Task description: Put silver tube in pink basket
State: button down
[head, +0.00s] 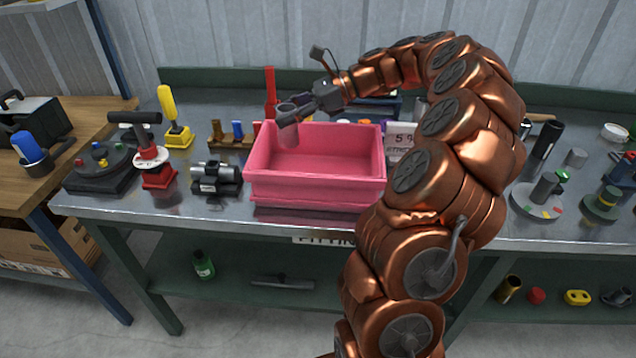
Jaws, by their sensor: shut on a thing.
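The pink basket (314,192) stands near the front edge of the metal workbench, in the middle of the head view. Its visible inside looks empty apart from what is at the back left. My gripper (290,112) is above the basket's back left part.
Left of the basket stand a black and silver clamp part (216,177), a red stand (157,165) and a yellow-handled tool (175,118). Round-based parts (541,197) lie farther right.

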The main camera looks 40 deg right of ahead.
jog(key=shift+s+d+f, duration=0.1)
jog(key=shift+s+f, duration=0.05)
jog(key=shift+s, duration=0.1)
jog(key=shift+s+f, duration=0.1)
jog(key=shift+f, duration=4.8)
jog(key=shift+f, duration=0.1)
jog(key=c, duration=0.6)
grip_release()
